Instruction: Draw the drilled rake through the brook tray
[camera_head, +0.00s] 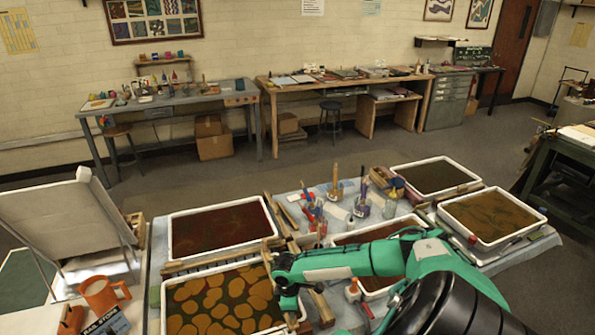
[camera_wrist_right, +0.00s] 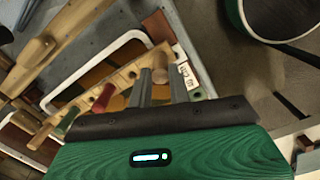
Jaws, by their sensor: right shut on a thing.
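My right gripper (camera_wrist_right: 158,88) is shut on a short wooden handle (camera_wrist_right: 159,70) in the wrist view. A pale wooden bar with dark drilled holes (camera_wrist_right: 125,77) runs beneath the fingers; I cannot tell whether the held handle belongs to it. In the head view my right gripper (camera_head: 290,300) is low at the right edge of the front left tray (camera_head: 163,308), which has orange spots on dark liquid. A dark red tray (camera_head: 170,235) lies behind it. I cannot tell which tray is the brook tray. My left gripper is out of view.
A wooden strip (camera_head: 215,262) lies between the two left trays. Another tray (camera_head: 408,220) is partly hidden by my right arm. Two more trays (camera_head: 432,161) (camera_head: 532,232) stand at the right. Jars with brushes (camera_head: 362,205) stand at mid-table.

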